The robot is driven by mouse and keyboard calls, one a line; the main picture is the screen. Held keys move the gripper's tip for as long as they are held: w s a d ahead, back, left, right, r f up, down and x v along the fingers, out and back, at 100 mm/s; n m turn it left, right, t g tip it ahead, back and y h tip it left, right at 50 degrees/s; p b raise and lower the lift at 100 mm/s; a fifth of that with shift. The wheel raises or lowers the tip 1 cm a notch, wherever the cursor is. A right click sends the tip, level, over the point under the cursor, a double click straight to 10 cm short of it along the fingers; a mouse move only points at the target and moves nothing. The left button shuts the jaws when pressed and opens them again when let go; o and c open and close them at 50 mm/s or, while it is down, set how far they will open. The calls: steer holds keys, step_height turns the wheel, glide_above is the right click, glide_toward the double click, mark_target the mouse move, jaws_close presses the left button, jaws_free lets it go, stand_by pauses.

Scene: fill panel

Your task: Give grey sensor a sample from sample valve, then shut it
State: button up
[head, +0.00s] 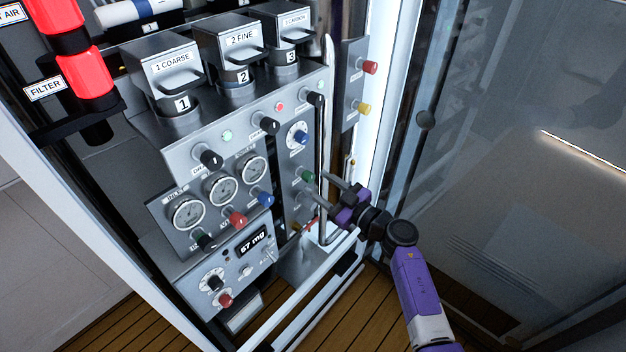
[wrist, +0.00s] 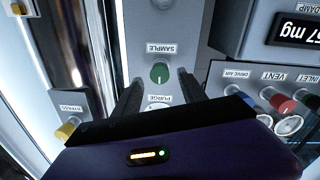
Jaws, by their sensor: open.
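The green knob (head: 307,176) is on the narrow grey panel at the right of the cabinet front. In the wrist view the same green knob (wrist: 160,72) sits between a SAMPLE label (wrist: 161,48) and a PURGE label (wrist: 158,99). My gripper (head: 319,189) is open in front of this panel. In the wrist view my gripper (wrist: 160,80) has one finger on each side of the green knob; I cannot tell whether either touches it. I cannot pick out which part is the grey sensor.
A display (head: 252,243) reads 57 mg. A blue knob (head: 299,137) on a dial is above the green knob. A vertical metal pipe (head: 326,130) runs close to my fingers. Red (head: 370,67) and yellow (head: 363,108) knobs are at the right. A glass door (head: 520,150) stands right of my arm.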

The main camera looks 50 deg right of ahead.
mark_target(308, 177)
steer(key=shift+w, duration=1.5)
steer(key=shift+c, duration=0.4)
jaws_close()
